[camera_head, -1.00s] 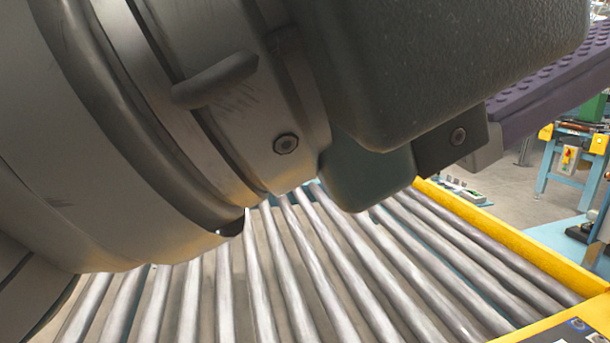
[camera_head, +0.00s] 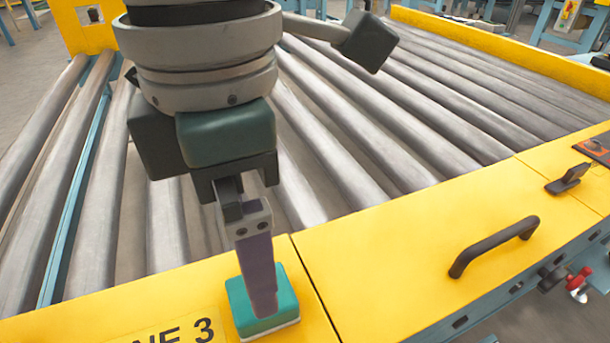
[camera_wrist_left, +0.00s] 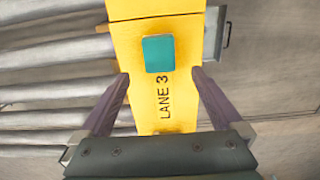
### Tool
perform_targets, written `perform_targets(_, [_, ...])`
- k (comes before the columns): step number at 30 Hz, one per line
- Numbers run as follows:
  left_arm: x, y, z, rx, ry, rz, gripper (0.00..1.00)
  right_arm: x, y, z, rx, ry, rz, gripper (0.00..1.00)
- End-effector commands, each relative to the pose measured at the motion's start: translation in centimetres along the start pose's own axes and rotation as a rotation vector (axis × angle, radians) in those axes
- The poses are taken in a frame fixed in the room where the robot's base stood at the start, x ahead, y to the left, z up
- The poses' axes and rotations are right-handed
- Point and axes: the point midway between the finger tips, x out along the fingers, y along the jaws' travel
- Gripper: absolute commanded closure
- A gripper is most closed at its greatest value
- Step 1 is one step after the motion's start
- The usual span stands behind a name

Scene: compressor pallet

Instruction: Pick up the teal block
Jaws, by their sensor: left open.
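The teal block (camera_head: 285,292) lies on the yellow frame plate at the near edge of the roller conveyor, beside the "LANE 3" lettering. It also shows in the left wrist view (camera_wrist_left: 158,53), slightly ahead of the span between the fingertips. My left gripper (camera_head: 264,308) points down over the block, and one finger covers part of it in the head view. In the left wrist view the two purple fingers (camera_wrist_left: 160,76) are wide apart with nothing between them. The gap in height between fingertips and block is hard to tell. My right gripper is not in view.
Metal rollers (camera_head: 330,150) fill the area behind the yellow plate (camera_head: 400,260). A black handle (camera_head: 495,247) stands up from the plate to the right. A small black bracket (camera_head: 568,178) and a red-handled fitting (camera_head: 578,283) are further right.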

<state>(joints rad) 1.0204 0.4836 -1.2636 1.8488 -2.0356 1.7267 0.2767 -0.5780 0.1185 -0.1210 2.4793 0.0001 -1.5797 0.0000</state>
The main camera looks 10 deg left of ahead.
Motion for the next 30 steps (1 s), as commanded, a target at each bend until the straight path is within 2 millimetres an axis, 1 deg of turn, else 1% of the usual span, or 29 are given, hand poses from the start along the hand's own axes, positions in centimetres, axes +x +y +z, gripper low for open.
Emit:
perform_targets(1, [0.8,0.0,-0.1,0.000,0.003,-0.001,0.00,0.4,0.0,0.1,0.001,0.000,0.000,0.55])
perform_targets(6, [3.5,-0.1,0.0,0.000,0.002,-0.004,0.00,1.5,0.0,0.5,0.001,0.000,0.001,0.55])
perform_targets(11, [4.9,0.0,0.0,0.000,0.000,-0.005,0.00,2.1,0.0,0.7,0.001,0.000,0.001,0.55])
perform_targets(14, [6.2,0.2,0.1,0.000,0.000,-0.005,0.00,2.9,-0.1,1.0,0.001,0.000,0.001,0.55])
perform_targets(17, [8.0,0.5,0.2,0.000,0.000,-0.007,0.00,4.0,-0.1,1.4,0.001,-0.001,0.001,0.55])
perform_targets(19, [9.0,0.5,0.2,0.001,0.000,-0.007,0.00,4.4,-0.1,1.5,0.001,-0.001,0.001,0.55])
perform_targets(21, [9.4,0.5,0.2,0.002,-0.001,-0.006,0.00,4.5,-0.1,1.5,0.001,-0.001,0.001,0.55])
perform_targets(27, [9.2,0.5,0.2,0.002,-0.002,-0.006,0.00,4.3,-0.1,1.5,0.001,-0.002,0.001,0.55])
perform_targets(28, [9.2,0.5,0.2,0.002,-0.002,-0.006,0.02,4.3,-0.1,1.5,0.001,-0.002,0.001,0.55])
perform_targets(30, [9.2,0.5,0.2,0.002,-0.002,-0.006,0.10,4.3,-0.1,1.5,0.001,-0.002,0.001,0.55])
